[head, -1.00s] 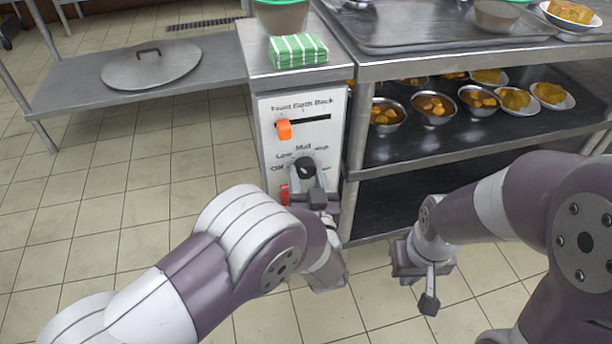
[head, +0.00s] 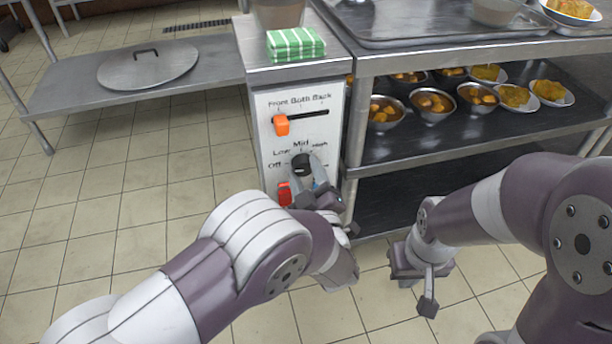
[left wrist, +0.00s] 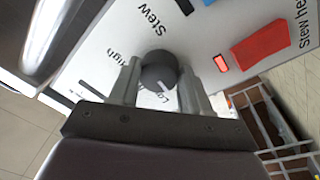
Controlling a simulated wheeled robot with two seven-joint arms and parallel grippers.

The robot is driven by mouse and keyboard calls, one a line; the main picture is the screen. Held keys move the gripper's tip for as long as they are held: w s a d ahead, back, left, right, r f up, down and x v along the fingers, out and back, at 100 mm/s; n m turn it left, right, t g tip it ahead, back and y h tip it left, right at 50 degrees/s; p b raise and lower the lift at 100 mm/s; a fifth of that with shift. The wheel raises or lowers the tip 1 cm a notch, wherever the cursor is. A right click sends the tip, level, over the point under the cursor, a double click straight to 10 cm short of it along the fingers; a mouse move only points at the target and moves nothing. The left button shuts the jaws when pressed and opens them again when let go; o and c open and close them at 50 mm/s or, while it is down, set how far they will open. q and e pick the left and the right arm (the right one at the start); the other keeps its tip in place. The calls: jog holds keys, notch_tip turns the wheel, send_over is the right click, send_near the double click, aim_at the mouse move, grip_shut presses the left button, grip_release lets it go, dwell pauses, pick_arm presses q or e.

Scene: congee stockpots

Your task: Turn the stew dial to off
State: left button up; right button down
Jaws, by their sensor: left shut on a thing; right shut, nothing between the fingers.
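In the left wrist view the dial (left wrist: 158,72) sits between the two fingers of my left gripper (left wrist: 160,84). Its white mark points down and slightly right in that picture, beside a partly hidden label that looks like Low. My right gripper (head: 427,290) is shut and empty, hanging over the floor right of the panel.
An orange slider (head: 281,125) is above the dial, and a red switch (head: 284,194) is below left; the switch (left wrist: 260,45) has a lit red lamp (left wrist: 220,63) beside it. A shelf with bowls of food (head: 433,104) stands right.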

pick_arm(q)
jog(key=shift+n, duration=0.5)
dwell(0.3)
jog(key=o, duration=1.1)
jog(key=shift+c, duration=0.2)
